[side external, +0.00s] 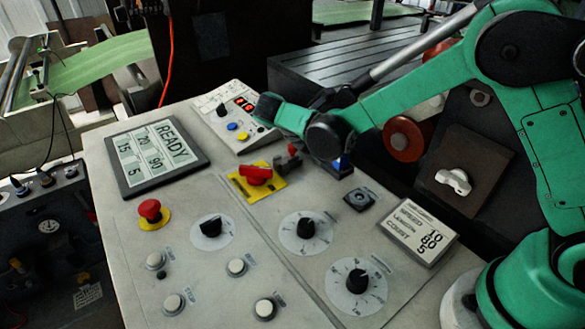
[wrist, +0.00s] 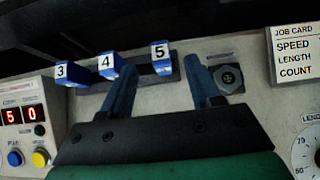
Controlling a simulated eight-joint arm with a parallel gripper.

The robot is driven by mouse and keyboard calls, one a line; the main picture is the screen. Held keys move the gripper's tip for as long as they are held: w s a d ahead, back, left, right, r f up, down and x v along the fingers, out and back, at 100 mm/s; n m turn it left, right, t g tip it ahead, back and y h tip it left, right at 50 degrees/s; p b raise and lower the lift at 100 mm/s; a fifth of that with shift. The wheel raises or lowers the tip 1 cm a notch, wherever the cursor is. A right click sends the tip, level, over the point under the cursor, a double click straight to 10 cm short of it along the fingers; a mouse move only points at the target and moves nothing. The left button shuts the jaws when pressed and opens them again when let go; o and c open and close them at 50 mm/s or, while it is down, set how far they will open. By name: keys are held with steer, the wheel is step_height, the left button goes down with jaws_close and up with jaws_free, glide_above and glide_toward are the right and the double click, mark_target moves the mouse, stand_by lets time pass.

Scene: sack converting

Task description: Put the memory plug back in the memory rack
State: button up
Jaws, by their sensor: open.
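Blue plugs with white number labels stand in a row at a dark memory rack (wrist: 146,76) in the wrist view: plug 3 (wrist: 67,73), plug 4 (wrist: 106,67) and plug 5 (wrist: 162,58). My gripper (wrist: 161,66) is open, its two dark blue fingers on either side of plug 5, with gaps visible. I cannot tell how deep plug 5 sits. A dark square socket (wrist: 228,78) with a round centre is right of the right finger and looks empty. In the side view the socket (side external: 360,199) is on the panel, and my gripper (side external: 338,158) is low over the rack, largely hiding it.
The sloping panel carries a red switch on a yellow plate (side external: 256,175), a red stop button (side external: 149,209), several black dials and a READY display (side external: 156,158). A job card (side external: 417,231) stands right of the socket. A counter box (side external: 236,115) is left of the rack.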

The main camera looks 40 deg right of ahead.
steer(key=v, duration=0.7)
steer(key=s+d+r+m+t+y, duration=0.2)
steer(key=s+m+t+y, duration=0.5)
steer(key=m, duration=1.1)
steer(key=s+d+y, duration=0.1)
steer(key=s+y, duration=0.1)
steer(key=s, duration=0.1)
steer(key=shift+s+d+r+y, duration=0.15)
steer(key=shift+s+d+y, duration=0.15)
steer(key=shift+d+y, duration=0.1)
